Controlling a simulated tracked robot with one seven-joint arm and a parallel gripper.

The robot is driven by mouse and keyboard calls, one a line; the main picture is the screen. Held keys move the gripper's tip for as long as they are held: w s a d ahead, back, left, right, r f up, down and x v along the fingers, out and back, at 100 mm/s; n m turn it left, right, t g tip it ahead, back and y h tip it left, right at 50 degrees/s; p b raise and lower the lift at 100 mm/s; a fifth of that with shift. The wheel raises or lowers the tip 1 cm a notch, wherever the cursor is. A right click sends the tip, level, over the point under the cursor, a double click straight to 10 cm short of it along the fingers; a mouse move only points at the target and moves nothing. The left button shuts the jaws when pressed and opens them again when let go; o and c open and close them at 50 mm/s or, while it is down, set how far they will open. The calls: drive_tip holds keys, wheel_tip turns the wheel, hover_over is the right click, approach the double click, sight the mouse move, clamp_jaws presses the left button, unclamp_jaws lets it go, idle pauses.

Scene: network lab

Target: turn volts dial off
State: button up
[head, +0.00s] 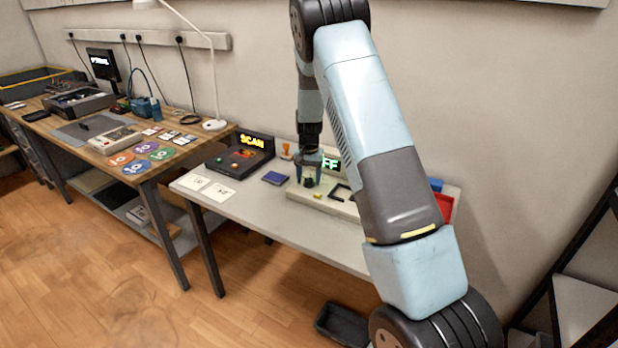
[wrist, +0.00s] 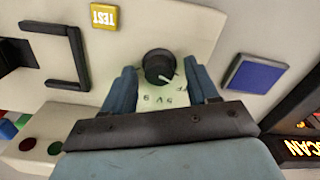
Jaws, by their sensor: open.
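The volts dial (wrist: 158,66) is a round black knob with a pale pointer line, seen in the wrist view on a cream panel (wrist: 180,25). Its pointer slants toward the lower right of that view. Small marks (wrist: 162,99) are printed below it, too small to read surely. My gripper (wrist: 162,78) is open, with one blue finger on each side of the dial and a gap to each.
In the head view, the SCAN box (head: 238,162) stands left of the device. A partly hidden green-lettered display (head: 331,165) stands behind.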

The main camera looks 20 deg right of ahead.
sight(309, 179)
drive_tip(key=shift+r, duration=0.1)
wheel_tip(309, 179, up, 13)
drive_tip(key=shift+r, duration=0.2)
idle(0.5)
drive_tip(key=s+r+n+t, duration=0.2)
drive_tip(key=s+r+t, duration=0.1)
drive_tip(key=s+r, duration=1.65)
drive_tip(key=s+r+n+t, duration=0.1)
drive_tip(key=s+n+t, duration=0.1)
drive_tip(key=s, duration=2.2)
drive_tip(key=shift+n+t, duration=0.3)
drive_tip(key=shift+n, duration=0.1)
drive_tip(key=shift+s, duration=0.1)
